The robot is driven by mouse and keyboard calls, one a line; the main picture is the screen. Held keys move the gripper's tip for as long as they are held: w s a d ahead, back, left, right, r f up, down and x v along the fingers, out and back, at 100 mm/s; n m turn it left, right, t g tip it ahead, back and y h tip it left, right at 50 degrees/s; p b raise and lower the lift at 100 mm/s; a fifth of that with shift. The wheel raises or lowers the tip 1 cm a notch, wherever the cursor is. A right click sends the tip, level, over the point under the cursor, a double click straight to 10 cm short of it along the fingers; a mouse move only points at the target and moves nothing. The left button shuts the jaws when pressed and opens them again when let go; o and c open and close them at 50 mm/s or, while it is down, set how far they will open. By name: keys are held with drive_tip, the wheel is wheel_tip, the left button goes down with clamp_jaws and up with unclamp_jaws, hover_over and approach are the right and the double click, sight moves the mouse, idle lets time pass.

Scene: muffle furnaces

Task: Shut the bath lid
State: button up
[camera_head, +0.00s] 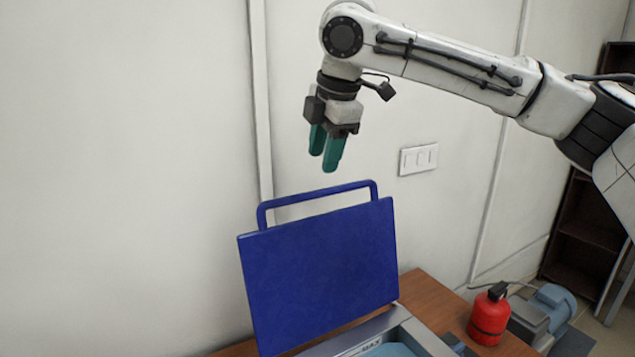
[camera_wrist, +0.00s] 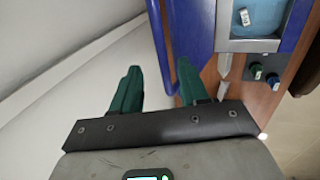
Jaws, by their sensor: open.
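The blue bath lid (camera_head: 320,270) stands open, close to upright, at the back of the bath. A blue loop handle (camera_head: 318,199) runs along its top edge. The grey bath (camera_head: 412,328) is cut off by the bottom of the head view; its basin shows in the wrist view (camera_wrist: 252,45). My gripper (camera_head: 325,160) is above the lid's handle, teal fingers pointing down, open and empty. In the wrist view, the fingers (camera_wrist: 158,80) are spread, with the blue handle bar (camera_wrist: 158,40) beyond and between them. No contact with the lid is visible.
The wooden table (camera_head: 435,295) carries a red bottle (camera_head: 489,315) right of the bath, with a blue-grey motor (camera_head: 553,303) beyond it. A wall with a switch plate (camera_head: 418,158) stands close behind. Green and blue knobs (camera_wrist: 264,76) are beside the basin.

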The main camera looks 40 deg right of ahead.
sight(316, 191)
drive_tip(key=p+x, duration=0.1)
drive_tip(key=x, duration=0.7)
drive_tip(key=shift+c, duration=0.4)
clamp_jaws()
